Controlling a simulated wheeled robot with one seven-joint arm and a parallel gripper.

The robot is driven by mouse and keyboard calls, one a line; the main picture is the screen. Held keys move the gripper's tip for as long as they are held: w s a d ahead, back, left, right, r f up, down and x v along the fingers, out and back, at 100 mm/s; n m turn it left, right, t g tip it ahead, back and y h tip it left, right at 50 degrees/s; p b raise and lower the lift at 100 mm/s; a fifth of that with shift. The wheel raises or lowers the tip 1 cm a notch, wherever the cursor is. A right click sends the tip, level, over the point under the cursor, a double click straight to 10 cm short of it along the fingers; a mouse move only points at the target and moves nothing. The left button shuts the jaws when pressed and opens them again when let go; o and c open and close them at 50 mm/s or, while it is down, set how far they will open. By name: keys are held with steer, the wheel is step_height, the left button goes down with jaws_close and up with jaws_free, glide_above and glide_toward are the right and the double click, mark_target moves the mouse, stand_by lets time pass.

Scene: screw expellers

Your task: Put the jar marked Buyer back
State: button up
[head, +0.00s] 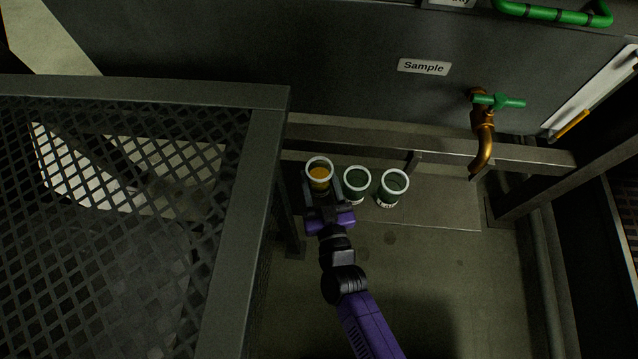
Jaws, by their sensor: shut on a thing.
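Three jars with pale rims stand in a row in the head view. The left jar (319,175) holds an orange-yellow liquid. The middle jar (357,182) and the right jar (393,186) look dark green and seem empty. A white label shows low on the right jar, but its words are too small to read. I cannot tell which jar is marked Buyer. My gripper (322,190) is shut on the left jar, its fingers around the jar's sides. The front of that jar is partly hidden by my gripper.
The jars are at a low ledge (440,212) under a wall with a "Sample" sign (424,67). A brass tap (483,145) with a green handle (498,101) is to the right. A mesh-topped platform (250,190) stands close on the left. The ledge right of the jars is clear.

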steer(key=shift+f+b, duration=0.3)
steer(key=shift+f, duration=0.8)
steer(key=shift+f, duration=0.2)
steer(key=o, duration=1.3)
steer(key=shift+r, duration=0.1)
steer(key=shift+s+r, duration=0.1)
steer(key=shift+s, duration=0.05)
steer(key=p+v, duration=0.3)
steer(key=v, duration=0.8)
steer(key=shift+s+d, duration=0.15)
steer(key=shift+s, duration=0.15)
